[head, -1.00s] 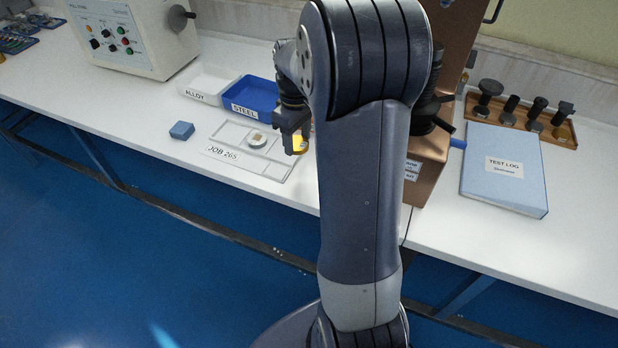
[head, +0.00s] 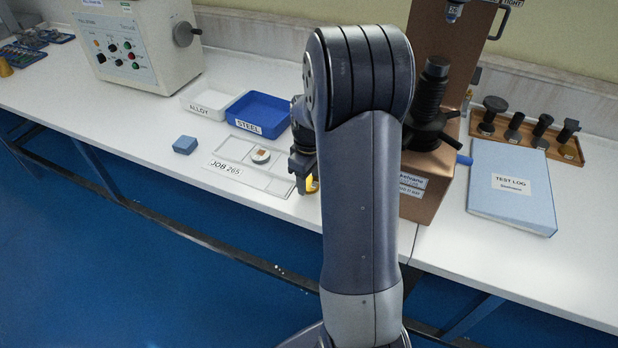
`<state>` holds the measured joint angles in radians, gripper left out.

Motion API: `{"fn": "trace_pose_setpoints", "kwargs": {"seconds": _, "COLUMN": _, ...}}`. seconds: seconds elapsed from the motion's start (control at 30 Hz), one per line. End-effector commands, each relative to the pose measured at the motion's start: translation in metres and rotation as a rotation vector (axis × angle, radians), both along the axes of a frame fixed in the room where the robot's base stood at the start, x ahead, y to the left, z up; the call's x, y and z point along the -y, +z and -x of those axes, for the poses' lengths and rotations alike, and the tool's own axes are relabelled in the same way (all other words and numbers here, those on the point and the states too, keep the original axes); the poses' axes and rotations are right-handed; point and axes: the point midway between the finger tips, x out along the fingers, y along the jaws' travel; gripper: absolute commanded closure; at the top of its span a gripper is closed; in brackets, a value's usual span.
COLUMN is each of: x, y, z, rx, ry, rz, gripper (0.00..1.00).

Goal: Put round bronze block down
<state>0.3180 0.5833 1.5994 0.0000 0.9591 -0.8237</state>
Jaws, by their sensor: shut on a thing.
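My gripper (head: 307,186) is at the right end of the white JOB 265 tray (head: 226,170), close above the bench. It is shut on a small yellow-gold piece, the round bronze block (head: 313,184), which shows only in part beside the dark fingers. I cannot tell whether the block touches the surface. The tray has several compartments. A round pale piece with a brown square top (head: 261,156) sits in its back part. My arm hides the area right of the gripper.
A blue STEEL bin (head: 262,108) and a white ALLOY bin (head: 207,104) stand behind the tray. A bronze-coloured tester (head: 432,190) stands right of my arm, with a blue test log (head: 512,190) beyond.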

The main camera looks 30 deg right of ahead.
Motion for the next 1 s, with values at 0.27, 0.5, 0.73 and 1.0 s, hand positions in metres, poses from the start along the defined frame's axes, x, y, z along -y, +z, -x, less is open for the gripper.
{"fn": "trace_pose_setpoints", "kwargs": {"seconds": 0.27, "x": 0.000, "y": -0.003, "z": 0.000, "rx": 0.001, "ry": 0.000, "rz": 0.000, "gripper": 0.87}}
{"fn": "trace_pose_setpoints", "kwargs": {"seconds": 0.5, "x": 0.000, "y": -0.002, "z": 0.000, "rx": 0.000, "ry": 0.000, "rz": 0.000, "gripper": 0.31}}
{"fn": "trace_pose_setpoints", "kwargs": {"seconds": 0.73, "x": 0.000, "y": -0.002, "z": 0.000, "rx": 0.000, "ry": 0.000, "rz": 0.000, "gripper": 0.28}}
{"fn": "trace_pose_setpoints", "kwargs": {"seconds": 1.0, "x": 0.000, "y": 0.024, "z": -0.001, "rx": 0.005, "ry": 0.000, "rz": 0.002, "gripper": 0.28}}
